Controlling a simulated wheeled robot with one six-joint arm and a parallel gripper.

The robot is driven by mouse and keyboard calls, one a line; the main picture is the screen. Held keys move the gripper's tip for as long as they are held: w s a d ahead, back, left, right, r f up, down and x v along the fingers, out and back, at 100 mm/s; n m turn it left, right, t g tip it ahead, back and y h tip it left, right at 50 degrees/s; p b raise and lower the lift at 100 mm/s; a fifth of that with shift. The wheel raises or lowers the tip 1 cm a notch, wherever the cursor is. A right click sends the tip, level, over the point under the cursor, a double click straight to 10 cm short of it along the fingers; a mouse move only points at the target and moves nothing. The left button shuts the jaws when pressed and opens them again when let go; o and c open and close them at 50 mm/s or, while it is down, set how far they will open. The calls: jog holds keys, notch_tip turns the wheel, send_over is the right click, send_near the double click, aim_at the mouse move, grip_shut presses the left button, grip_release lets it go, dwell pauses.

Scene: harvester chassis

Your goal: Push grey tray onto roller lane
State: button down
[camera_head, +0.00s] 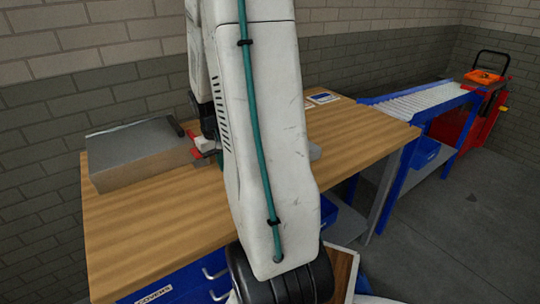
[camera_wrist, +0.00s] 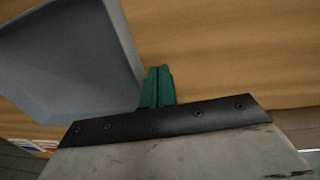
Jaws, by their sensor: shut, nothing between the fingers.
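The grey tray (camera_wrist: 65,60) fills the upper left of the wrist view, on the wooden bench top. In the head view only a small grey edge of it (camera_head: 315,152) seems to show right of my arm; the arm hides the rest. My gripper (camera_wrist: 158,70) has its green fingers shut and empty, close beside the tray's near wall; I cannot tell if they touch it. In the head view my arm mostly hides the gripper. The roller lane (camera_head: 425,100), white rollers in a blue frame, stands at the right beyond the bench's end.
The wooden bench (camera_head: 130,235) carries a grey-topped box (camera_head: 140,155) at left and papers (camera_head: 322,97) at the back. Bench wood between the arm and the lane is clear. A red cart (camera_head: 480,115) with an orange bin (camera_head: 484,76) stands past the lane.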

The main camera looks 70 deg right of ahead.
dwell(0.3)
jog(key=shift+s+d+f, duration=0.25)
jog(key=shift+s+d, duration=2.35)
jog(key=shift+d, duration=1.65)
jog(key=shift+s+d+f, duration=0.25)
jog(key=shift+s+d, duration=2.4)
jog(key=shift+d, duration=1.65)
jog(key=shift+s+d+f, duration=0.25)
jog(key=shift+s+d, duration=2.35)
jog(key=shift+d, duration=1.65)
jog(key=shift+w+a, duration=0.6)
jog(key=shift+a, duration=0.4)
jog(key=shift+w+a, duration=0.6)
jog(key=shift+a, duration=0.35)
notch_tip(320, 180, up, 14)
